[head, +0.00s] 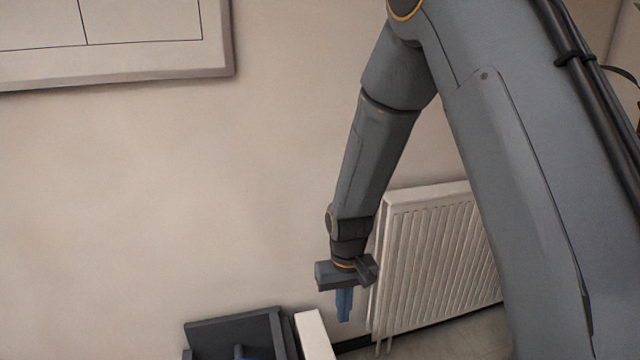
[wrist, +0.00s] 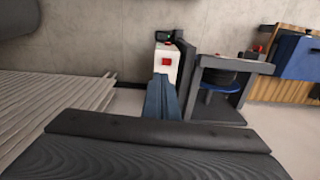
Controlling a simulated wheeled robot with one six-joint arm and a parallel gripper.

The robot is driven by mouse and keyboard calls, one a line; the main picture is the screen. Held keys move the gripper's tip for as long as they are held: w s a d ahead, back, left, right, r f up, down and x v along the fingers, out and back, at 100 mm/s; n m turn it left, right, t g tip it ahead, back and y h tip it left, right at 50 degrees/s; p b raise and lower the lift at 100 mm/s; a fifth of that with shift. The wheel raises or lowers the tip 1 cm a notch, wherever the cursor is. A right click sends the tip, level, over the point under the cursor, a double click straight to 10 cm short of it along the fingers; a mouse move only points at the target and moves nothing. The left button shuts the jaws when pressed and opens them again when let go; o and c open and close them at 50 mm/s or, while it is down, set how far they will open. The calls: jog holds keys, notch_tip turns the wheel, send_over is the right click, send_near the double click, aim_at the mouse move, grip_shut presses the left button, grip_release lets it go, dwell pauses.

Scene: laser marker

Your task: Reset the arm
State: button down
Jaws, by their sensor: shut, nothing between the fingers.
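My gripper (head: 344,306) hangs at the end of my arm in the head view, pointing down in front of the beige wall. Its blue fingers are together and hold nothing. In the wrist view the closed fingers (wrist: 161,98) point away from the camera, with the white front of a machine with a red button (wrist: 166,61) beyond their tips. The fingers appear apart from it.
A white radiator (head: 437,262) is on the wall right of my gripper. A dark open-fronted machine (head: 236,325) and a white box (head: 314,336) stand below left. The wrist view also shows a blue case (wrist: 297,57) at right. A framed board (head: 110,40) hangs upper left.

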jog(key=s+d+r+m, duration=0.1)
jog(key=s+d+r, duration=0.3)
jog(key=s+r, duration=0.6)
jog(key=s+d+r, duration=0.4)
jog(key=s+r, duration=0.6)
jog(key=d+r+m+p, duration=0.1)
jog(key=d+r+p, duration=0.5)
jog(key=p, duration=0.7)
jog(key=shift+r+m, duration=0.25)
jog(key=shift+m, duration=0.05)
